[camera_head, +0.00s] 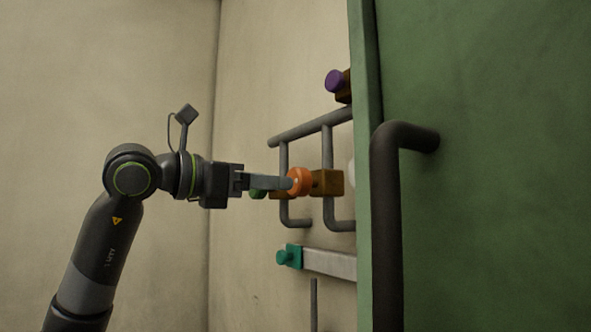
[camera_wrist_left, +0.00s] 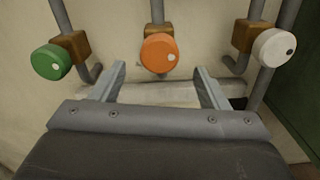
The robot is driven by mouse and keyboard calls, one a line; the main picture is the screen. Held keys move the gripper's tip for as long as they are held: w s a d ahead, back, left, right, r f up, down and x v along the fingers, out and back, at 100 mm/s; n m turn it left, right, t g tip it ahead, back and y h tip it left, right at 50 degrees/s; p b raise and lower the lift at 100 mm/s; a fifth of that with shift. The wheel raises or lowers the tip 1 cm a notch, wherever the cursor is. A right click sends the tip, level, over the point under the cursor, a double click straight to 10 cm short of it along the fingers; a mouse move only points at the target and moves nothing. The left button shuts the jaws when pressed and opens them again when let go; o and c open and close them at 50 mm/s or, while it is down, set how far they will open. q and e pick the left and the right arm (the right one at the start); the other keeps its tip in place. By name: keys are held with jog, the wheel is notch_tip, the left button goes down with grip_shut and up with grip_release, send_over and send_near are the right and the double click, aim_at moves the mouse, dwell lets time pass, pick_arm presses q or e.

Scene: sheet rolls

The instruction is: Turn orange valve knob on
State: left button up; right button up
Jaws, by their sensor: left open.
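The orange valve knob (camera_head: 299,181) is a round knob on a brown block on the wall pipes. In the left wrist view the orange knob (camera_wrist_left: 159,53) is at the top middle, with a pale dot at its right side. My left gripper (camera_head: 287,183) reaches in from the left, and its fingers overlap the knob in the head view. In the left wrist view its two fingers (camera_wrist_left: 157,73) are spread apart, with the knob ahead of the gap between them. I cannot tell whether they touch it. My right gripper is not in view.
A green knob (camera_wrist_left: 51,62) and a white knob (camera_wrist_left: 274,48) flank the orange one. A purple knob (camera_head: 335,81) is above and a teal fitting (camera_head: 289,256) below. A green panel (camera_head: 490,180) with a dark handle (camera_head: 386,230) stands at the right.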

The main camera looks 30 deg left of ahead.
aim_at(304, 183)
pick_arm(q)
jog(key=p+x, duration=0.2)
jog(key=x, duration=0.4)
jog(key=shift+w, duration=0.1)
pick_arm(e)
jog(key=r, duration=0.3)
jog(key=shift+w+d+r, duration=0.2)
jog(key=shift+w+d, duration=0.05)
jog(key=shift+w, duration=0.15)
pick_arm(q)
jog(key=shift+c, duration=0.4)
jog(key=c, duration=0.9)
